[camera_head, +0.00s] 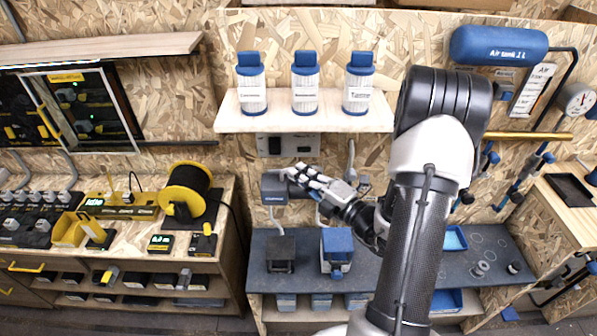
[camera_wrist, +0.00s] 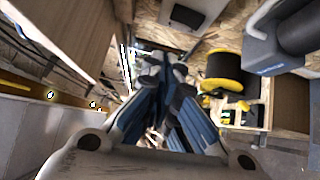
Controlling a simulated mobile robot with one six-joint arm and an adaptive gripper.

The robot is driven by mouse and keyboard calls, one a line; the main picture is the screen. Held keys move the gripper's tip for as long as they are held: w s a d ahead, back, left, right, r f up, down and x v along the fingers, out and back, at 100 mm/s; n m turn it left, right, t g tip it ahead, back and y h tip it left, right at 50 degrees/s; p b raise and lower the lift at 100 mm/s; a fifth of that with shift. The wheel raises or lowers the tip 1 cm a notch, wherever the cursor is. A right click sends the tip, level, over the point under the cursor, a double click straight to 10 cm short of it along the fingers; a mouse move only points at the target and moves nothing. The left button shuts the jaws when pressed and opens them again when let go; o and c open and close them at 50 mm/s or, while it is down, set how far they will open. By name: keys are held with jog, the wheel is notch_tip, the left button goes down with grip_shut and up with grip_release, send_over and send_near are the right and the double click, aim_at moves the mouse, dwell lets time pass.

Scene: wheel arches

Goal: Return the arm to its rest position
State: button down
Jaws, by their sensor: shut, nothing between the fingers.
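My arm (camera_head: 412,220) rises from the bottom of the head view, bends at the top, and its forearm end reaches left in front of the dark bench. My gripper (camera_head: 292,172) points left at the end of it, in front of the back wall and beside a grey device (camera_head: 273,188). In the wrist view my gripper (camera_wrist: 168,62) has its fingers together with nothing between them. Part of the arm between elbow and wrist is hidden behind the upright link.
A shelf (camera_head: 225,120) with several blue-capped bottles hangs above the gripper. A blue machine (camera_head: 336,250) and a dark block (camera_head: 280,252) stand on the bench (camera_head: 300,277) below. A yellow spool (camera_head: 187,187) stands left. A blue air tank (camera_head: 498,45) hangs right of the elbow.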

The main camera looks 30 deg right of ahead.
dwell(0.3)
jog(key=a+r+n+g+y, duration=0.45)
jog(key=a+n+y, duration=0.25)
jog(key=a+n, duration=0.45)
jog(key=s+a+r+n+g+y+b, duration=0.2)
jog(key=s+a+n+g, duration=0.8)
jog(key=a+n, duration=0.45)
jog(key=s+a+f+n+g+h+b, duration=0.1)
jog(key=s+n+h, duration=0.2)
jog(key=s+n, duration=0.25)
jog(key=s+a+f+n+g+h, duration=0.1)
jog(key=s+f+n+g+h, duration=0.1)
jog(key=s+n, duration=0.35)
jog(key=s+d+r+n+t+h+b, duration=0.1)
jog(key=d+n+t+h, duration=0.3)
jog(key=n, duration=1)
jog(key=shift+s+d+r+h+b, duration=0.35)
jog(key=shift+d+r+h, duration=0.35)
jog(key=shift+d+h, duration=1.35)
